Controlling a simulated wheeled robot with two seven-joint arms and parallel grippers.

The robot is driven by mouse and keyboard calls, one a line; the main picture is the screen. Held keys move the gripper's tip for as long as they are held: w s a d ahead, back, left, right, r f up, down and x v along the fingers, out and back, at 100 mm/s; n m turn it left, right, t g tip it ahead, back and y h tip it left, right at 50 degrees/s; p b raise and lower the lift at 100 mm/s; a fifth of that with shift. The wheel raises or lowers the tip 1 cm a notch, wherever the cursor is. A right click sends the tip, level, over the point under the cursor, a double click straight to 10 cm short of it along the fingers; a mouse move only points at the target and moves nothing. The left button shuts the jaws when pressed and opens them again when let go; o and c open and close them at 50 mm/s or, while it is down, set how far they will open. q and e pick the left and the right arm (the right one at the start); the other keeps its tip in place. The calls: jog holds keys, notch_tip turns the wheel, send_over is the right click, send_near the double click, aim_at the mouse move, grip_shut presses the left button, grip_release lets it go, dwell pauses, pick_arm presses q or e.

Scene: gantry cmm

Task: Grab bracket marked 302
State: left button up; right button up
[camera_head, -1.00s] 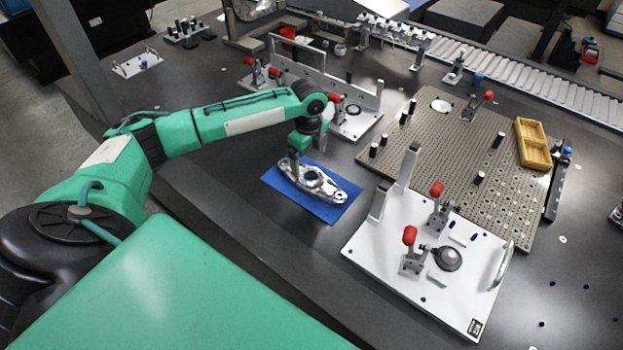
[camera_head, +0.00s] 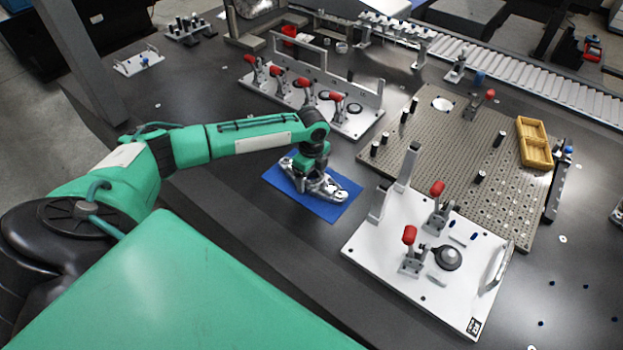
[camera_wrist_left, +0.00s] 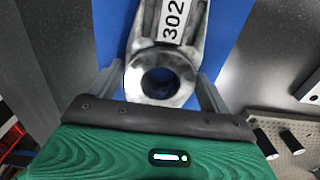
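The metal bracket (camera_head: 326,189) lies flat on a blue mat (camera_head: 341,207) in the head view. In the left wrist view, the bracket (camera_wrist_left: 163,75) carries a white label reading 302 and has a round ring end with a dark hole, close to me. My left gripper (camera_head: 306,181) is down at the bracket's upper-left part. In the left wrist view, its fingers (camera_wrist_left: 160,84) stand apart, one on each side of the ring. Whether they touch the metal is not clear. My right gripper is not in view.
A white fixture plate (camera_head: 385,250) with red-handled clamps stands right of the mat. A second white clamp fixture (camera_head: 372,115) stands behind. A perforated plate (camera_head: 450,150) with black posts and a yellow tray (camera_head: 533,143) lies to the right. The dark table is clear left of the mat.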

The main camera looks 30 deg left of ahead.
pick_arm(q)
jog(key=c, duration=1.1)
jog(key=shift+r, duration=0.2)
